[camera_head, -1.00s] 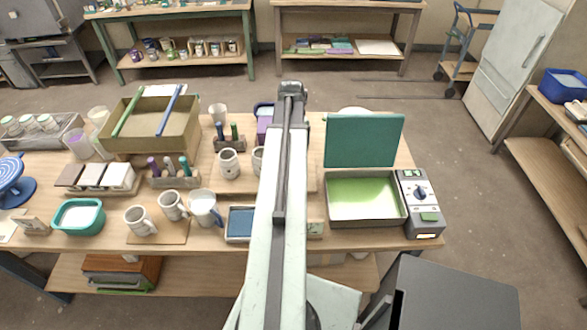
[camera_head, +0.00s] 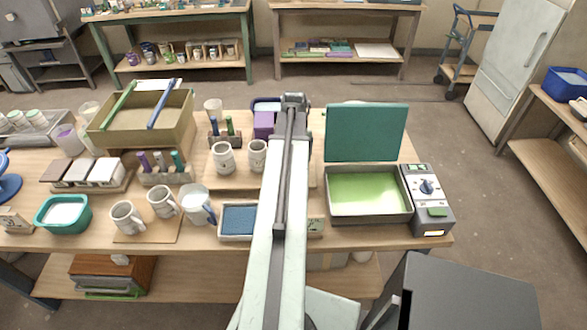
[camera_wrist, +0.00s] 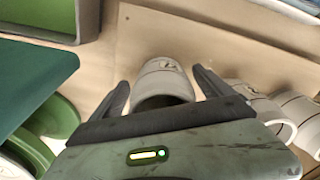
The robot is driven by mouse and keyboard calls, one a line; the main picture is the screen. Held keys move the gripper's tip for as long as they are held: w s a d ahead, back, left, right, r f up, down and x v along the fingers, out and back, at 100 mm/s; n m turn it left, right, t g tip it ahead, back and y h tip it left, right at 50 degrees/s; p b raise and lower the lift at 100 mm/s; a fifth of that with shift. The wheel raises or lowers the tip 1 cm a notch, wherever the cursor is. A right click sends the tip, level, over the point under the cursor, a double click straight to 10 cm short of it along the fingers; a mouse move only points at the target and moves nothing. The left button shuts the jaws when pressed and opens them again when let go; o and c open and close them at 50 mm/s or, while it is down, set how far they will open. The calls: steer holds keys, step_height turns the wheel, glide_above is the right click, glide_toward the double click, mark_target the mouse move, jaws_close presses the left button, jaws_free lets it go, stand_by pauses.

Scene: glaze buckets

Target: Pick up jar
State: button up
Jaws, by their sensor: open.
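A pale grey-white jar (camera_wrist: 163,80) with a dark mark on its side stands between the two fingers of my gripper (camera_wrist: 160,84) in the wrist view. The fingers are open, one on each side of it, with a visible gap to the jar. My gripper's body hides the near part of the jar. In the head view my arm covers this spot, and the fingertips cannot be seen. Two similar pale jars stand left of my arm there, one close by (camera_head: 257,155) and one farther left (camera_head: 223,158).
A teal lid (camera_head: 366,132) stands upright behind a green-lined tray (camera_head: 369,195) right of my arm. A blue tray (camera_head: 238,220) and several mugs (camera_head: 196,204) stand at the front left. Two more pale vessels (camera_wrist: 272,112) are close to the right finger in the wrist view.

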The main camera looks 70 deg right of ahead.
steer(key=c, duration=1.8)
step_height(320, 180, up, 10)
steer(key=p, duration=1)
steer(key=shift+r, duration=0.15)
